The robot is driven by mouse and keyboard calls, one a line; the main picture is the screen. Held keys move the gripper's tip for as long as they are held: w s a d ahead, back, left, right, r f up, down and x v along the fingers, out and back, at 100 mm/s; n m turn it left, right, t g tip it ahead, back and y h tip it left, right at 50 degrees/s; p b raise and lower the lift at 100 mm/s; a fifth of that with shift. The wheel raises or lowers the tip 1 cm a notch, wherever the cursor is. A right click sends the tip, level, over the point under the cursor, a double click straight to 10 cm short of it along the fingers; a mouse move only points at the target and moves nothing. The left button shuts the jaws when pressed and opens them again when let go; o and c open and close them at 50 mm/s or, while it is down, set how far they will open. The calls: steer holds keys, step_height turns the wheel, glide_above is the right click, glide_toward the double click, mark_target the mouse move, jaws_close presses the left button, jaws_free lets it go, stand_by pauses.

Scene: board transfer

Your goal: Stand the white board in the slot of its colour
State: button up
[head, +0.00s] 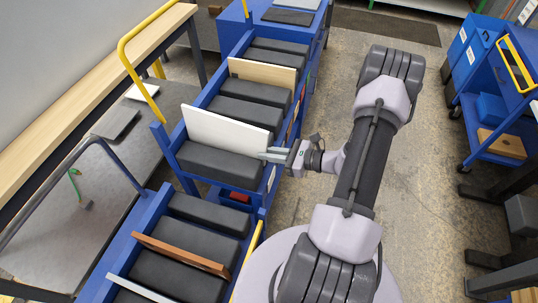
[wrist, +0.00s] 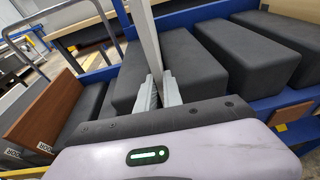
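The white board (head: 225,131) stands on its long edge between dark padded blocks on the blue rack (head: 172,150), in the head view. Its lower edge is hidden behind the front block, so I cannot tell whether it rests in the slot. My gripper (head: 268,155) is at the board's right end. In the wrist view, the two grey fingers (wrist: 158,92) lie on either side of the board's narrow end (wrist: 146,38) and look closed on it.
A light wooden board (head: 262,73) stands farther back in the same rack. A brown board (head: 180,254) stands in a nearer rack, with a pale board (head: 138,290) in front of it. A blue cart (head: 497,115) stands at right. Open floor (head: 435,195) lies between.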

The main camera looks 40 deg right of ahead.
steer(key=shift+o, duration=0.9)
steer(key=f, duration=0.1)
steer(key=s+f+g, duration=0.1)
steer(key=f, duration=0.1)
steer(key=shift+a+n, duration=0.2)
steer(key=shift+n, duration=0.2)
steer(key=shift+s+d+r+p, duration=0.2)
steer(key=shift+d+r+p, duration=0.15)
steer(key=shift+p, duration=0.1)
steer(key=s+d+r+p, duration=0.2)
steer(key=s+d+r, duration=0.1)
steer(key=s, duration=0.3)
steer(key=s+d+r+t+p, duration=0.1)
steer(key=s+d+r+p, duration=0.2)
steer(key=s+d, duration=0.2)
steer(key=shift+s+d+r+m, duration=0.3)
steer(key=shift+s+m, duration=0.1)
steer(key=shift+s, duration=0.65)
